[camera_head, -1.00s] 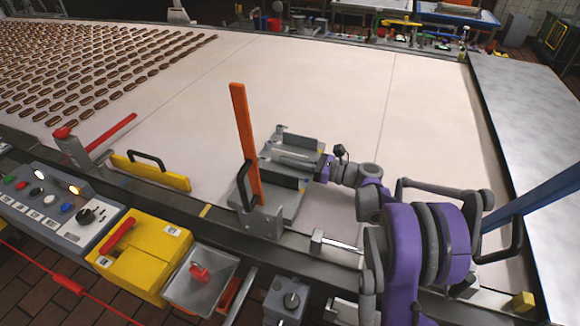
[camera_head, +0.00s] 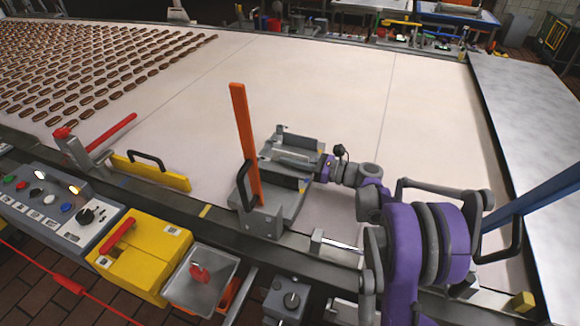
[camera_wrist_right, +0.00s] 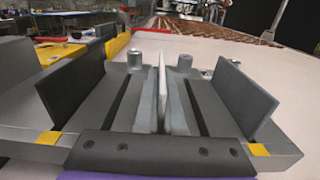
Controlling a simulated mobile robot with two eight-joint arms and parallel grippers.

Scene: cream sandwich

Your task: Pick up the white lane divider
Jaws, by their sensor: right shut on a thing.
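My right gripper (camera_head: 291,157) reaches in from the right, low over the pale belt, just behind the orange upright divider. In the right wrist view the gripper (camera_wrist_right: 160,105) has its two grey inner fingers shut on a thin white strip, the white lane divider (camera_wrist_right: 161,78), seen edge-on and standing upright between them. In the head view the divider is mostly hidden by the gripper and I cannot make it out clearly. My left gripper is out of view.
The orange divider (camera_head: 243,135) with a black handle stands close in front of the gripper. A yellow divider (camera_head: 150,172) and a red one (camera_head: 112,132) are at the left near edge. A blue divider (camera_head: 538,195) is at right. Rows of brown bars (camera_head: 85,65) lie far left; the middle belt is clear.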

